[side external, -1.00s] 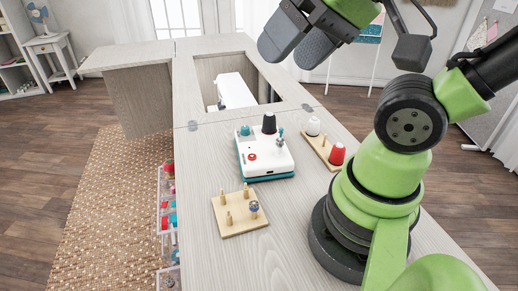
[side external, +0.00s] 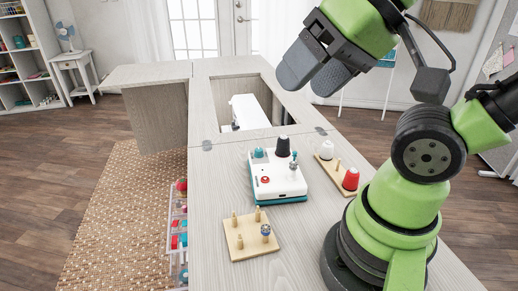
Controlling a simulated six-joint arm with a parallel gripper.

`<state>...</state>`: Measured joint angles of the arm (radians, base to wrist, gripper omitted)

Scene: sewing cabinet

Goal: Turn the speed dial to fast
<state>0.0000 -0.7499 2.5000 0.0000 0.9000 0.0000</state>
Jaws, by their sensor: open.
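A white box with a teal base (side external: 283,184) sits on the cabinet top. It carries a red round button (side external: 265,180), a teal knob (side external: 258,153), a black cone-shaped piece (side external: 283,147) and a small metal post with a teal tip (side external: 294,160). No marked speed scale is legible, so I cannot tell which part is the speed dial. My gripper (side external: 312,80) is open and empty, above and behind the box in the picture, touching nothing.
A wooden peg board (side external: 250,243) stands in front of the box. Another board with a white spool (side external: 327,150) and a red spool (side external: 350,179) stands to its right. A white machine part (side external: 248,112) lies in the cabinet opening. Clear drawers (side external: 178,235) hang at the left edge.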

